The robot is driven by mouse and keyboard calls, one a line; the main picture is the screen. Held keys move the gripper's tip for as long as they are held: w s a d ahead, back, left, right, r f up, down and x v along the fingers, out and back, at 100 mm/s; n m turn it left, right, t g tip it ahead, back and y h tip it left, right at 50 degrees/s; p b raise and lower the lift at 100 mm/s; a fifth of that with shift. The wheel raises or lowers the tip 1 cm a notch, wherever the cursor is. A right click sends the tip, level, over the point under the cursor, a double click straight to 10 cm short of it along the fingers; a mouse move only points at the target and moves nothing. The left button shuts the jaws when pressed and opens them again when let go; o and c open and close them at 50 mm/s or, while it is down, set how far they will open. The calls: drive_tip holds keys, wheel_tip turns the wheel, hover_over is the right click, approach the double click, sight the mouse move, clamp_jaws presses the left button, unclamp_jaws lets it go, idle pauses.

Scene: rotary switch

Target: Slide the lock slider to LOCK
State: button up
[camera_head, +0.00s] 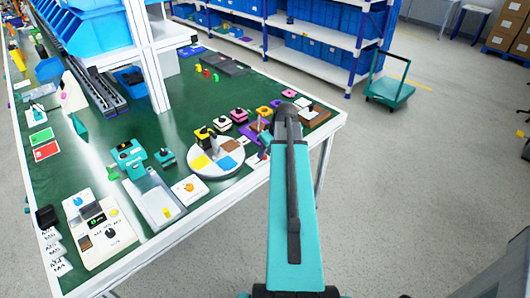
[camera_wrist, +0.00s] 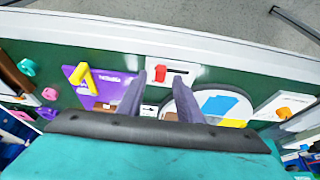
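The lock slider plate (camera_wrist: 188,66) is a small white panel near the table's edge in the wrist view. A red knob (camera_wrist: 160,72) sits at the left part of its dark slot. Any lettering on it is too small to read. My gripper (camera_wrist: 161,82) is open, its two grey fingers apart and pointing toward the plate, with the knob seen between the fingertips. I cannot tell whether they touch it. In the head view a white plate (camera_head: 254,161) shows beside my arm, partly hidden by it.
A round white disc with coloured sectors (camera_head: 217,166) is beside the plate. A purple panel with a yellow handle (camera_wrist: 108,88) is on its other side in the wrist view. Several knobs and switches crowd the green table (camera_head: 290,90).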

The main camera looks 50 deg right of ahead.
drive_tip(key=shift+x, duration=0.8)
clamp_jaws()
